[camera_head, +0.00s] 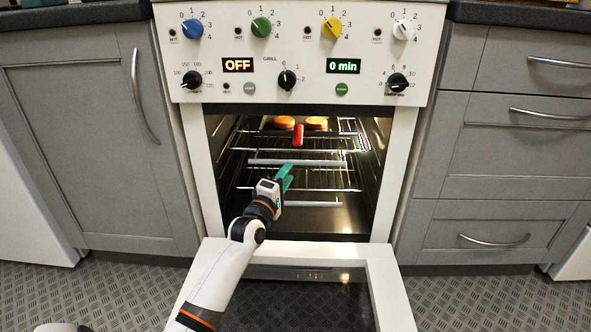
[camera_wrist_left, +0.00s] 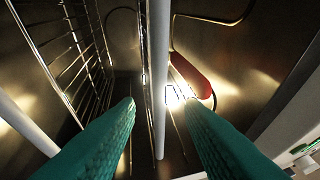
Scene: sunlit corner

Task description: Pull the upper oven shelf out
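The oven (camera_head: 196,150) is open with its door folded down. The upper oven shelf is a wire rack with a pale grey front bar (camera_head: 318,163); this bar also runs up the middle of the left wrist view (camera_wrist_left: 159,60). My left gripper (camera_head: 287,174) reaches into the oven, just below and in front of the bar. Its teal fingers (camera_wrist_left: 160,103) are open, one on each side of the bar in the wrist view, with gaps visible. Contact does not show. My right gripper is not in view.
A lower shelf has another pale bar (camera_head: 314,204). A pan with a red handle (camera_head: 298,135) and round buns (camera_head: 284,122) is at the upper shelf. The lowered oven door (camera_head: 385,285) lies in front. Grey cabinets (camera_head: 95,140) flank the oven.

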